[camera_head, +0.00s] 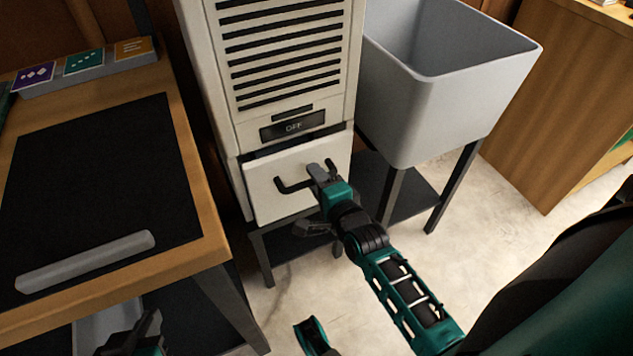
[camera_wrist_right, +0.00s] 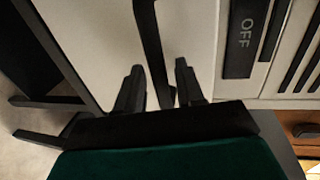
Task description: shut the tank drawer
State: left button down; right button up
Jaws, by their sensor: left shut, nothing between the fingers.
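The tank drawer (camera_head: 270,202) is the pale front low on the white slatted cabinet, with a dark bar handle (camera_head: 284,187). A dark gap shows along its top edge; I cannot tell how far it stands out. My right gripper (camera_head: 322,172) is at the handle. In the right wrist view the handle (camera_wrist_right: 151,45) passes between the two parted fingers (camera_wrist_right: 160,85), with space visible on both sides. My left gripper (camera_head: 148,328) is shut and empty at the bottom left, low beside the wooden table, partly cut off by the frame.
The cabinet's panel (camera_head: 292,126) reads OFF. A grey sink tub (camera_head: 440,115) on dark legs stands close on the right. A wooden table (camera_head: 190,185) with a black mat, a grey bar (camera_head: 85,262) and coloured cards is on the left. Pale floor is open in front.

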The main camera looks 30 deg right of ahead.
jog(key=shift+w, duration=0.25)
grip_shut()
dwell(0.4)
